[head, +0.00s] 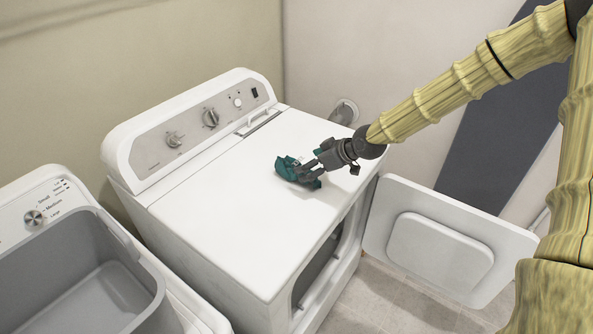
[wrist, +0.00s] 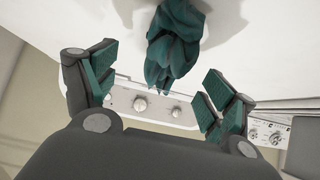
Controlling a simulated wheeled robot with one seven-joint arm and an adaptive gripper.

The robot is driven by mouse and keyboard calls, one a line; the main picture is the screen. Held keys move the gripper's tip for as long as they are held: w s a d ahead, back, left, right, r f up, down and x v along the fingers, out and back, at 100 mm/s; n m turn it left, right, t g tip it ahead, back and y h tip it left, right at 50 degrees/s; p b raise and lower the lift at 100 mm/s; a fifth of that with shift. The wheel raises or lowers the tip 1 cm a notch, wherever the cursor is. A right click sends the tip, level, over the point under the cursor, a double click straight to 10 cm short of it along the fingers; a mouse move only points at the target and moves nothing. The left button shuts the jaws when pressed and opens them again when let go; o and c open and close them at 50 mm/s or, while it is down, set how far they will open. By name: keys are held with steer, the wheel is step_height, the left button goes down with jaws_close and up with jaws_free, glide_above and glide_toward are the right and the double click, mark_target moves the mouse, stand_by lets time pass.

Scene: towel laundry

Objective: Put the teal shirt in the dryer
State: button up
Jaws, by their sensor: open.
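The teal shirt (head: 288,170) lies crumpled on the white top of the dryer (head: 225,200). My gripper (head: 310,172) is at the shirt, above the dryer top, and hides part of it in the head view. In the wrist view the shirt (wrist: 175,45) shows as a bunched teal bundle just beyond and between the fingertips. My gripper (wrist: 158,88) is open there, with its teal-padded fingers apart on both sides and nothing between the pads. The dryer's door (head: 440,250) hangs open to the right. Its opening (head: 322,265) shows only in part at the front.
A washer (head: 150,285) with an open grey tub stands to the left of the dryer. The dryer's control panel (head: 195,125) rises along its back edge. A round wall vent (head: 345,110) is behind it. The floor before the dryer is clear.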

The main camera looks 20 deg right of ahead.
mark_target(284, 166)
steer(key=shift+s+p+x, duration=0.2)
steer(key=shift+p+x, duration=0.7)
steer(key=shift+x, duration=0.5)
steer(key=shift+p+x, duration=0.35)
steer(key=shift+x, duration=1.05)
steer(key=shift+s, duration=0.15)
steer(key=shift+c, duration=0.4)
steer(key=c, duration=1.3)
steer(key=shift+r, duration=0.1)
